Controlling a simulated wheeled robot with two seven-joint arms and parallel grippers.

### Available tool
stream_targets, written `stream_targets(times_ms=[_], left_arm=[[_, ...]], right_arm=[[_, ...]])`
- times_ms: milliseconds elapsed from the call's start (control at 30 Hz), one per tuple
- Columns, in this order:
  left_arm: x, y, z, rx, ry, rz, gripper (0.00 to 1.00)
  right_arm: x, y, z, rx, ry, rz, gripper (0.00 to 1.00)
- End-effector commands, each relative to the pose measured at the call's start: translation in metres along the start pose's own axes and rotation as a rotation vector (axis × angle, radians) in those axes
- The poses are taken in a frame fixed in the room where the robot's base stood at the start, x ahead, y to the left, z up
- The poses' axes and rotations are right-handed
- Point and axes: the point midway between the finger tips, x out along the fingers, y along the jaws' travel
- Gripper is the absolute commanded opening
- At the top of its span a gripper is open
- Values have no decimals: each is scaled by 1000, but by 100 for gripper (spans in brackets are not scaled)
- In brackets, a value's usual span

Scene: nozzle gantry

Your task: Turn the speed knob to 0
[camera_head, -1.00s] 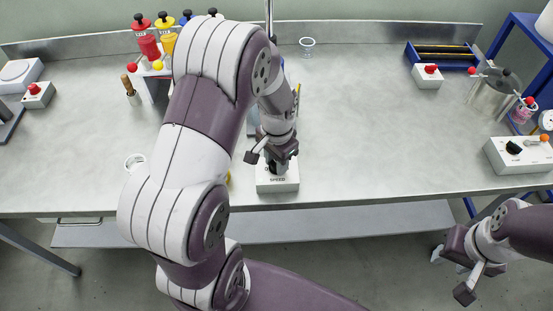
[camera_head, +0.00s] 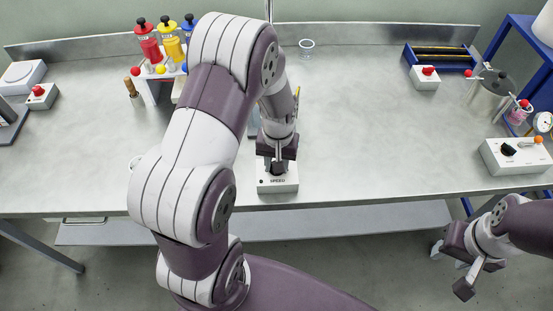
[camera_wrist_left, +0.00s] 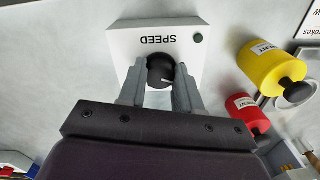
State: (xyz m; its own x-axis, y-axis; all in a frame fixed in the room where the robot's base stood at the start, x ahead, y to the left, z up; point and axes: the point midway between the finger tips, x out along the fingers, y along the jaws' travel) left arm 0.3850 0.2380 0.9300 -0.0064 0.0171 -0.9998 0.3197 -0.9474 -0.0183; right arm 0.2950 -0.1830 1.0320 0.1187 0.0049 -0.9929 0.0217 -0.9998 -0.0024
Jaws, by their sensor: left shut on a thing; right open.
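The speed box (camera_head: 279,184) is a white block labelled SPEED near the front edge of the table. Its black round knob (camera_wrist_left: 161,71) has a white pointer line and sits between the fingers in the left wrist view, where the box (camera_wrist_left: 187,42) also shows. My left gripper (camera_head: 277,169) points down over the box and is shut on the knob; it also shows in the left wrist view (camera_wrist_left: 160,80). No scale numbers are readable. My right gripper (camera_head: 452,270) is open and empty, off the table's front edge at lower right.
Red, yellow and blue bottles (camera_head: 172,45) stand in a rack at the back left. A white box with a black knob (camera_head: 507,150) is at the right. A red-button box (camera_head: 427,78) stands at the back right. The table's middle right is clear.

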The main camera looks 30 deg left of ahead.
Motion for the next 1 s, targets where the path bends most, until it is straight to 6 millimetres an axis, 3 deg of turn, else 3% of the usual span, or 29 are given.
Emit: stream_targets(times_ms=[500,1000], left_arm=[[-2,0,-3,-332,1,2,3],[-2,0,-4,-399,2,3,3]], right_arm=[[-11,0,-1,0,0,0,43],[-12,0,-2,0,0,0,43]])
